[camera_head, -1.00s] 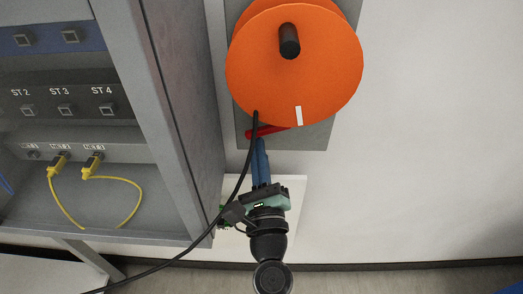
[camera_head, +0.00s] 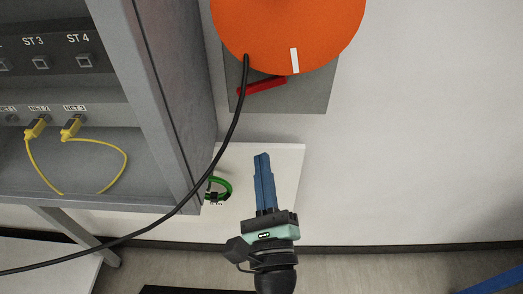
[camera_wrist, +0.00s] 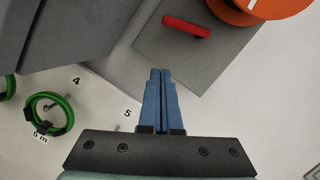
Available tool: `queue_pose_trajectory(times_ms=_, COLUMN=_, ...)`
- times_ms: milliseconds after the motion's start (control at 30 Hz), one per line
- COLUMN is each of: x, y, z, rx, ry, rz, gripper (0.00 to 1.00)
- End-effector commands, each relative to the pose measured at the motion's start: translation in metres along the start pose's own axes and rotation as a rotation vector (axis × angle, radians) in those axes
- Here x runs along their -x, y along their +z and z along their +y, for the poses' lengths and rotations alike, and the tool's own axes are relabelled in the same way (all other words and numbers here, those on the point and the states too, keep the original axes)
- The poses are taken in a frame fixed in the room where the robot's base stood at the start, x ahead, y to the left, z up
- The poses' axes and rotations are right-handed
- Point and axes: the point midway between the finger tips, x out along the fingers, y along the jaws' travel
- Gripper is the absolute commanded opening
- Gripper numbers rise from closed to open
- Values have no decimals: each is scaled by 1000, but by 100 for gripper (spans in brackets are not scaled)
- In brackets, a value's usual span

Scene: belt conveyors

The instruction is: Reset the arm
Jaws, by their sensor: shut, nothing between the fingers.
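My gripper (camera_head: 262,158) has blue fingers that are shut with nothing between them. In the head view it points up in front of a white panel (camera_head: 290,165), below the orange reel. In the wrist view the gripper (camera_wrist: 160,72) shows its closed fingers below the grey plate (camera_wrist: 150,45), touching nothing that I can make out.
An orange reel (camera_head: 285,25) with a black cable is mounted on the grey plate above, with a red handle (camera_head: 262,86) below it. The cable runs down left past a grey cabinet (camera_head: 175,90). A green cable loop (camera_head: 220,187) hangs on the panel. The wall at right is clear.

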Motion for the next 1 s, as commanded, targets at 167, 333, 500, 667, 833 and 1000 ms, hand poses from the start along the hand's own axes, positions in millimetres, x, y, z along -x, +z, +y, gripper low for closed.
queue_pose_trajectory(times_ms=167, x=12, y=0, z=0, rx=0, ry=-1, rz=0, gripper=0)
queue_pose_trajectory(times_ms=333, x=10, y=6, z=-3, rx=22, ry=-2, rz=-10, gripper=0)
queue_pose_trajectory(times_ms=500, x=-20, y=70, z=-29, rx=321, ry=-20, rz=-116, gripper=0)
queue_pose_trajectory(times_ms=667, x=-54, y=168, z=-72, rx=864, ry=-110, rz=-237, gripper=0)
queue_pose_trajectory(times_ms=833, x=-74, y=264, z=-123, rx=1434, ry=-277, rz=-256, gripper=0)
queue_pose_trajectory(times_ms=1000, x=-76, y=360, z=-191, rx=1996, ry=-508, rz=-104, gripper=0)
